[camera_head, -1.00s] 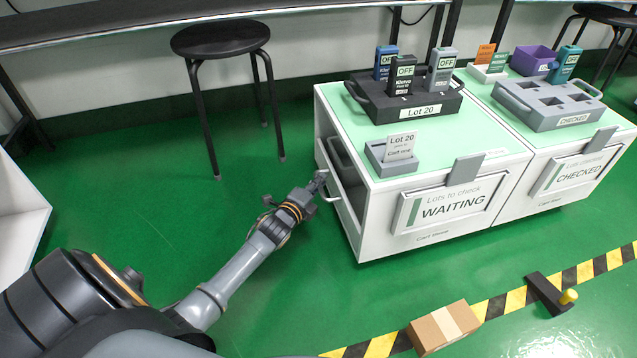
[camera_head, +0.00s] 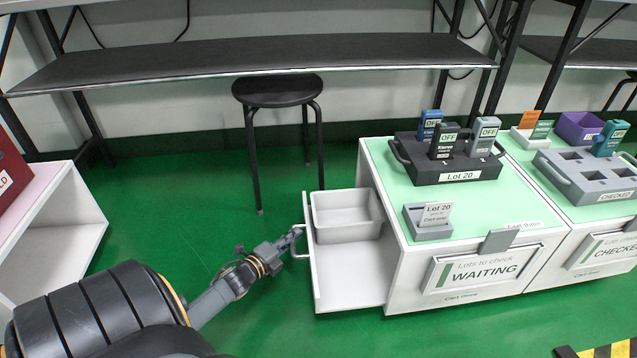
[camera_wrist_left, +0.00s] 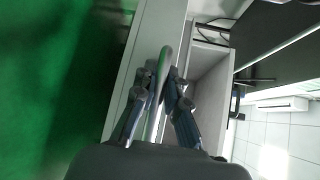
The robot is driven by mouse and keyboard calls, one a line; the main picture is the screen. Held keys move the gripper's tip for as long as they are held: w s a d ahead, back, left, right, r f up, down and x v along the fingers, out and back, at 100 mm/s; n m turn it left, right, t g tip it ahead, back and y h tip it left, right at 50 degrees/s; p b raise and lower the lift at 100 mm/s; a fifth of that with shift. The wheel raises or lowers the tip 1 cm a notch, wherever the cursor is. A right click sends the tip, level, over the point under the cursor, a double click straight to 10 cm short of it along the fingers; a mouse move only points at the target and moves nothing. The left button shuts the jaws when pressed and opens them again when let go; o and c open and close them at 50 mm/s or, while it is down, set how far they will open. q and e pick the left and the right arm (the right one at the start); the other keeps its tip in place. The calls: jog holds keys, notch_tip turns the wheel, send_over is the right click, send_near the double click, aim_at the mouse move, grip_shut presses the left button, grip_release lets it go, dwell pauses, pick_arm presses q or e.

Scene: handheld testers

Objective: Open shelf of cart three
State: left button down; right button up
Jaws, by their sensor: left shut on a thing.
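Cart three (camera_head: 408,280) is a white cart with a pale green top and a "Lots to check WAITING" sign. Its white shelf (camera_head: 345,288) is slid out of the cart's left side and holds a light grey bin (camera_head: 347,222). My left gripper (camera_head: 296,236) is at the shelf's outer end, shut on the handle (camera_wrist_left: 166,62). In the left wrist view the fingers (camera_wrist_left: 162,85) are on both sides of the bar. My right gripper is not in view.
A black stool (camera_head: 277,92) stands behind the shelf. A white cabinet (camera_head: 65,225) stands at left. The checked cart (camera_head: 600,235) adjoins cart three at right. A dark rack (camera_head: 450,170) holds testers on top. Green floor is clear between cabinet and shelf.

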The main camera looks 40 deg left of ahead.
pick_arm(q)
jog(key=s+a, duration=0.4)
jog(key=s, duration=0.1)
jog(key=shift+s+a+p, duration=0.25)
jog(key=shift+a+p, duration=0.1)
jog(key=shift+a, duration=0.05)
jog(key=c, duration=1.4)
grip_release()
jog(key=shift+o, duration=0.2)
jog(key=s+d+r, duration=0.1)
jog(key=s, duration=1)
jog(key=shift+s+r, duration=0.35)
jog(key=shift+s, duration=0.05)
